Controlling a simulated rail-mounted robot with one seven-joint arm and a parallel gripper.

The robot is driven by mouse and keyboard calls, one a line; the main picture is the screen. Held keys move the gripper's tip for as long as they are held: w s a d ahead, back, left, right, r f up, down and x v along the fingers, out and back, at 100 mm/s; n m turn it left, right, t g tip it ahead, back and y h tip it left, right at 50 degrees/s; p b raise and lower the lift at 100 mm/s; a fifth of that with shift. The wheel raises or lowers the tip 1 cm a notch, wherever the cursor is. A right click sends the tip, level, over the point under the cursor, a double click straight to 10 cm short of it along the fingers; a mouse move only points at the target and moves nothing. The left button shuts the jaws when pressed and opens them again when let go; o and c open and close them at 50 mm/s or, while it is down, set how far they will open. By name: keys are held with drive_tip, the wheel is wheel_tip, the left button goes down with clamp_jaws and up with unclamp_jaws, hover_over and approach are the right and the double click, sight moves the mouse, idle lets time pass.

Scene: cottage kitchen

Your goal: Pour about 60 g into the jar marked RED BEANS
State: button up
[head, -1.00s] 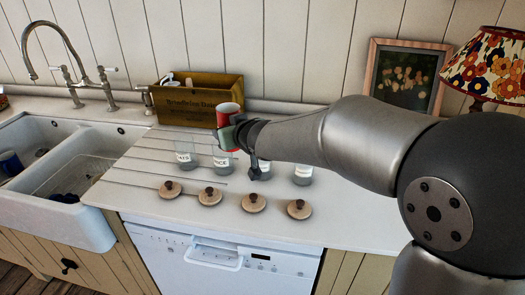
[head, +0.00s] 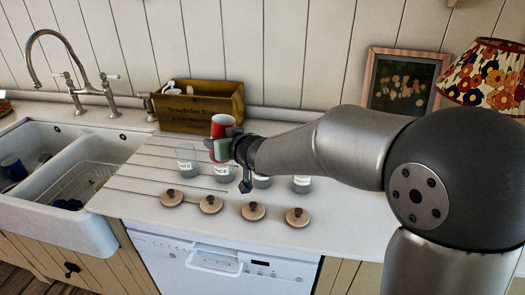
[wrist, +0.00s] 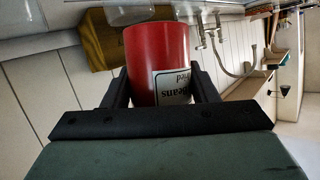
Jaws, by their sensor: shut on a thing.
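My gripper (head: 222,145) is shut on a red canister (head: 221,125), held about upright above the counter. Several clear glass jars stand in a row below and behind my gripper: a left jar (head: 187,158), a second jar (head: 223,173) with a label ending in "ICE", a third (head: 262,182) and a fourth (head: 301,185). The right two are partly hidden by my arm, and no RED BEANS label is readable on any jar.
Several round wooden lids with dark knobs, one of them the left lid (head: 172,197), lie along the counter's front. A wooden crate (head: 200,107) stands behind the jars. A white double sink (head: 75,205) is at left. A patterned lamp (head: 485,75) and picture frame (head: 403,80) are at right.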

drive_tip(key=shift+w+d+r+m+y+p, duration=0.15)
drive_tip(key=shift+d+r+m+y+p, duration=0.25)
drive_tip(key=shift+m+y+p, duration=0.4)
drive_tip(key=shift+w+d+f+m+t+y, duration=0.15)
drive_tip(key=shift+d+f+m+y, duration=0.1)
drive_tip(key=shift+d+f+m, duration=0.25)
drive_tip(key=shift+w+d+f+m+t+y, duration=0.15)
drive_tip(key=shift+d+f+m+y, duration=0.15)
drive_tip(key=shift+m, duration=0.3)
drive_tip(key=shift+d+f+m+y, duration=0.1)
drive_tip(key=shift+f+m+y, duration=0.35)
drive_tip(key=shift+m, duration=0.35)
drive_tip(key=shift+s+a+f+m+t+y+b, duration=0.1)
drive_tip(key=shift+f+m+t+y+b, duration=0.15)
drive_tip(key=shift+m+b, duration=0.35)
drive_tip(key=shift+a+f+m+t+y+b, duration=0.15)
drive_tip(key=shift+m+t+y+b, duration=0.15)
drive_tip(key=shift+m, duration=0.5)
drive_tip(key=shift+d+r+m+t+p, duration=0.1)
drive_tip(key=shift+r+m+t+p, duration=0.15)
drive_tip(key=shift+r+m+p, duration=0.3)
drive_tip(key=m, duration=0.1)
drive_tip(key=d+r+m+t, duration=0.1)
drive_tip(key=m, duration=0.1)
drive_tip(key=shift+w+r+y, duration=0.2)
drive_tip(key=shift+r+y, duration=0.1)
drive_tip(key=shift+y, duration=0.05)
drive_tip(key=shift+d+r+m+t, duration=0.15)
drive_tip(key=shift+r+m+t, duration=0.2)
drive_tip(key=shift+m, duration=0.3)
